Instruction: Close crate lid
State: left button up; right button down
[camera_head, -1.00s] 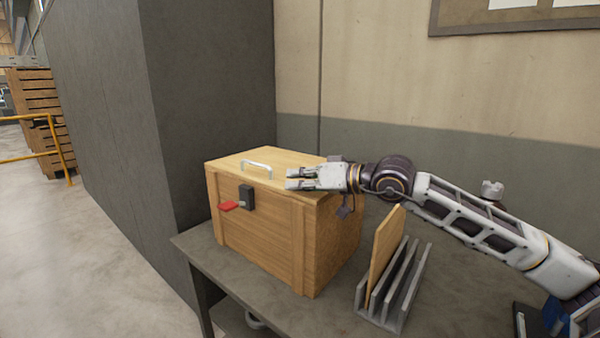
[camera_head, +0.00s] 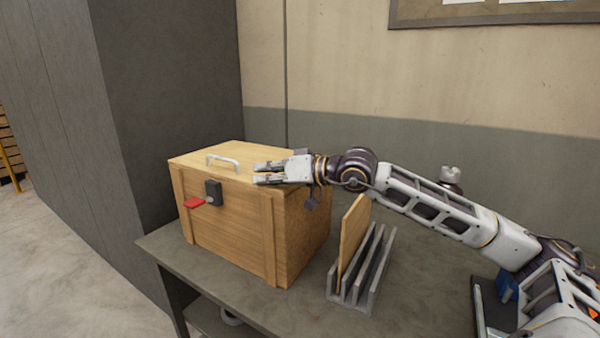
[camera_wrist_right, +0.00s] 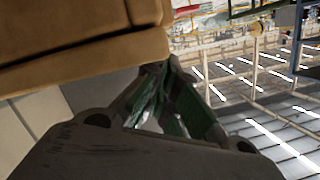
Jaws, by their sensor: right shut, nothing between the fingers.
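The wooden crate (camera_head: 230,217) stands on the grey table. Its lid (camera_head: 198,157) lies flat on top and looks closed, with a white handle (camera_head: 222,160) on it. In the right wrist view the gripper fingers (camera_wrist_right: 165,85) are close to a brown wooden edge (camera_wrist_right: 90,45). My left gripper is not in view.
A grey slotted rack (camera_head: 362,280) with a wooden board (camera_head: 352,235) upright in it stands to the right of the crate, below my right arm. The table (camera_head: 260,305) is bare at its front. A dark grey wall block (camera_head: 165,75) rises behind and left.

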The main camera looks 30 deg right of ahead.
aim_at(278, 188)
jog(key=shift+s+d+f, duration=0.4)
jog(key=shift+s+d, duration=0.15)
jog(key=shift+s, duration=0.1)
dwell(0.3)
jog(key=shift+s+r, duration=0.3)
jog(key=shift+s, duration=0.15)
jog(key=shift+r, duration=0.1)
jog(key=shift+s+d+r, duration=0.3)
jog(key=shift+s+d, duration=0.1)
jog(key=shift+s, duration=0.15)
jog(key=v, duration=0.8)
jog(key=shift+r, duration=0.15)
dwell(0.5)
jog(key=shift+d, duration=0.1)
jog(key=shift+r, duration=0.1)
dwell(0.4)
